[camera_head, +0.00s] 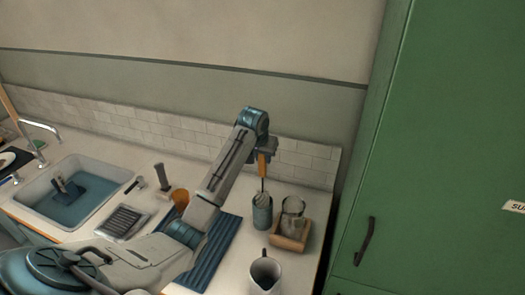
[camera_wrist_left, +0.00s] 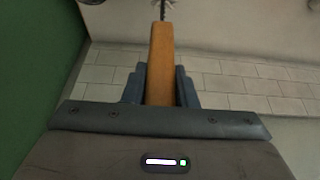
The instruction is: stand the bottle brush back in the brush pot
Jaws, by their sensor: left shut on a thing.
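My left gripper (camera_head: 264,153) is shut on the orange wooden handle of the bottle brush (camera_head: 262,165). The brush hangs about upright with its dark wire pointing down. In the left wrist view the handle (camera_wrist_left: 160,65) runs between the fingers (camera_wrist_left: 160,88), and a few pale bristles show at the top edge. The brush pot (camera_head: 262,212), a grey-blue cylinder, stands on the counter directly below in the head view. The wire meets the pot's mouth there; the bristle end is hidden, and I cannot tell how deep it sits inside. My right gripper is out of view.
A glass jar (camera_head: 293,207) in a wooden holder (camera_head: 289,243) stands close right of the pot. A white jug (camera_head: 265,273) stands in front. A blue ribbed mat (camera_head: 218,250) and orange cup (camera_head: 180,197) lie left. A green cabinet (camera_head: 440,140) rises at right.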

